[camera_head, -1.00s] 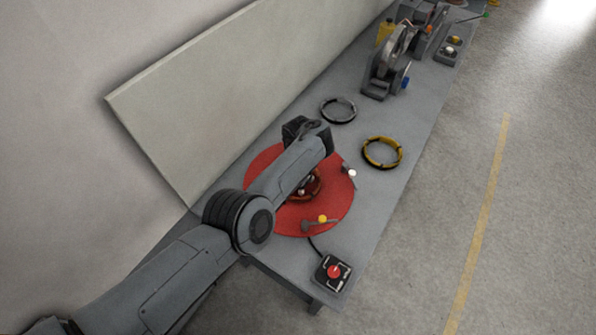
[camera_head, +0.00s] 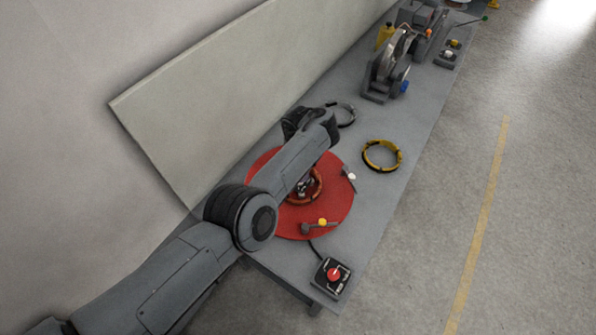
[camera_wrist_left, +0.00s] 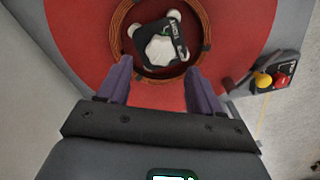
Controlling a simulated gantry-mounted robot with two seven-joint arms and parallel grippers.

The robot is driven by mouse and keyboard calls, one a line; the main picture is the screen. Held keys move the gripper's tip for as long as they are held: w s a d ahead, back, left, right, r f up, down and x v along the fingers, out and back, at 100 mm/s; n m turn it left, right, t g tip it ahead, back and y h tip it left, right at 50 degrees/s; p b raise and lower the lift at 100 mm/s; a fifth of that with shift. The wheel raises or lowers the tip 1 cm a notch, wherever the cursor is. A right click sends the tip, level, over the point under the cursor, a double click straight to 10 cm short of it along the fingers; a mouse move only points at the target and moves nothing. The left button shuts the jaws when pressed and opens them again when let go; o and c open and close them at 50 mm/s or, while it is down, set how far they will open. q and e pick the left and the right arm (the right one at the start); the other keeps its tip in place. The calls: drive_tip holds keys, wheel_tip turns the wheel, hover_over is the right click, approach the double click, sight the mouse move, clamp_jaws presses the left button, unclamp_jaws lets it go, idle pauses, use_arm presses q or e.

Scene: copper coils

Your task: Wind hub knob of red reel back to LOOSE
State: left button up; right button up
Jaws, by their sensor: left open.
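The red reel (camera_head: 332,218) lies flat on the grey bench, with a copper coil (camera_wrist_left: 123,22) around its hub. In the left wrist view, the hub knob (camera_wrist_left: 163,47) is pale, beside a dark plate with white lettering too small to read surely. My left gripper (camera_wrist_left: 160,70) is open, its two purple fingers apart. The knob appears between and just beyond the fingertips; I cannot tell whether they touch anything. In the head view, my left arm crosses above the reel and hides part of the hub and the fingers. My right gripper is in neither view.
Yellow-tipped (camera_head: 322,222) and white-tipped (camera_head: 351,175) levers stand at the reel's edge. A red-button box (camera_head: 333,273) sits at the bench's near corner. A yellow ring (camera_head: 382,156) and a grey ring (camera_head: 347,117) lie beyond the reel. A panel (camera_head: 190,110) stands along the left.

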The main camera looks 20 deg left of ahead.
use_arm(q)
wheel_tip(320, 180, up, 6)
drive_tip(key=p, duration=0.2)
idle(0.3)
